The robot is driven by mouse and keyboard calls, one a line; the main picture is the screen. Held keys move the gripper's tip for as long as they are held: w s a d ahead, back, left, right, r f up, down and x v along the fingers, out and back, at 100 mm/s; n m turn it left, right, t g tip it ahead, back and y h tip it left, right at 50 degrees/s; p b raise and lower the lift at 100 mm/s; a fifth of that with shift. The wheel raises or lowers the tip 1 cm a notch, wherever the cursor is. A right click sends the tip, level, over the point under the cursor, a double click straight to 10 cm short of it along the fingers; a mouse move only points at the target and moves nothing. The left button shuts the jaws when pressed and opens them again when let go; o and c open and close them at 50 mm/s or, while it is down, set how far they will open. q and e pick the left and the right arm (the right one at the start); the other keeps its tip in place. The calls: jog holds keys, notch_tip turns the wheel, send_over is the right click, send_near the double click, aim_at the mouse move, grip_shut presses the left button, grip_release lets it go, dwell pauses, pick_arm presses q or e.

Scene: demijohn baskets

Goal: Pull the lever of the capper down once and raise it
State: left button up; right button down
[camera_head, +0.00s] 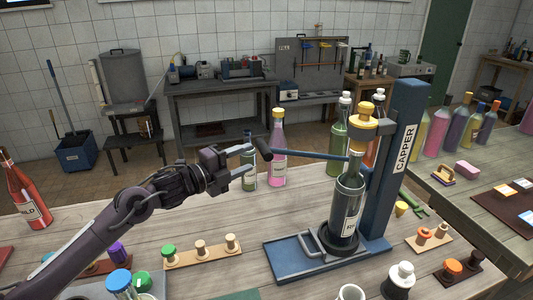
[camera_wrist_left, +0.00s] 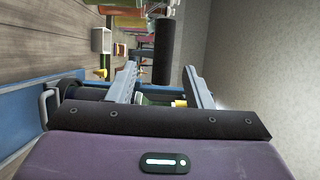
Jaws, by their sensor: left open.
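The blue capper (camera_head: 398,150) stands on the table with its flat base (camera_head: 290,262) toward the front. A dark labelled bottle (camera_head: 347,200) stands upright on the base under the yellow capper head (camera_head: 362,123). The blue lever (camera_head: 315,155) reaches left from the head, nearly level, and ends in a black handle (camera_head: 264,149). My left gripper (camera_head: 250,160) is open beside the handle. In the left wrist view the black handle (camera_wrist_left: 164,50) appears just beyond and between the open fingers (camera_wrist_left: 160,72); contact cannot be told. My right gripper is out of view.
Green (camera_head: 249,168) and pink (camera_head: 277,150) bottles stand behind the lever handle. The table between rack and capper base is mostly clear.

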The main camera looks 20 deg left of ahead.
aim_at(264, 148)
pick_arm(q)
jog(key=p+x, duration=0.1)
jog(key=x, duration=0.3)
jog(key=p+x, duration=0.1)
jog(key=x, duration=0.1)
jog(key=shift+w+d+r+p, duration=0.15)
jog(key=shift+d+r+p, duration=0.1)
jog(key=shift+d+p, duration=0.15)
jog(key=shift+w, duration=0.15)
grip_shut()
